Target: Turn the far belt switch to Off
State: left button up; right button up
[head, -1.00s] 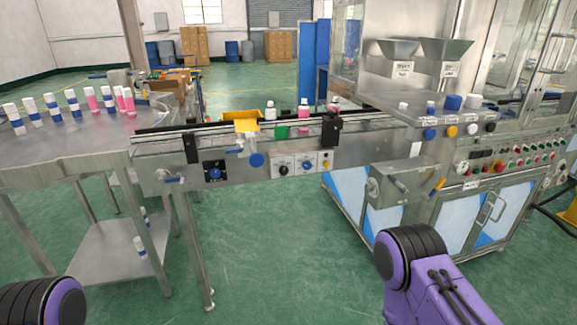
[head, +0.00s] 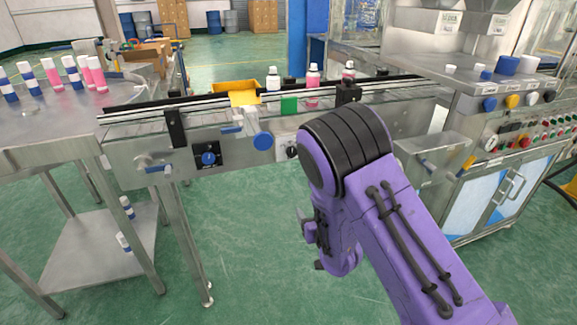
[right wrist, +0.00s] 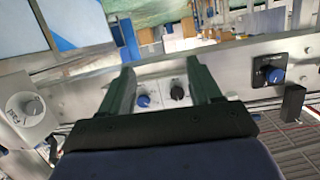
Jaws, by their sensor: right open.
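On the conveyor's front panel, a blue knob on a black plate (head: 208,158) shows in the head view. To its right a black knob (head: 292,152) shows at the edge of my right arm, which hides the panel beyond. In the right wrist view, turned over relative to the head view, a blue knob (right wrist: 143,100) and a black knob (right wrist: 177,93) sit side by side between my right gripper's fingers (right wrist: 161,82). The fingers are open and empty, apparently short of the panel. The black-plate knob (right wrist: 276,75) is right of them. Knob settings are unreadable. My left gripper is out of view.
A steel round table (head: 40,125) is at left and a steel machine (head: 470,125) at right. Floor in front is clear.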

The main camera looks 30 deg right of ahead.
aim_at(291, 151)
jog(key=w+d+r+n+t, duration=0.1)
jog(key=w+r+t, duration=0.15)
jog(key=r, duration=0.25)
jog(key=w+r+t, duration=0.1)
jog(key=w+r, duration=0.2)
jog(key=r, duration=0.2)
jog(key=x, duration=1)
jog(key=shift+d, duration=0.2)
jog(key=shift+c, duration=0.3)
jog(key=c, duration=1)
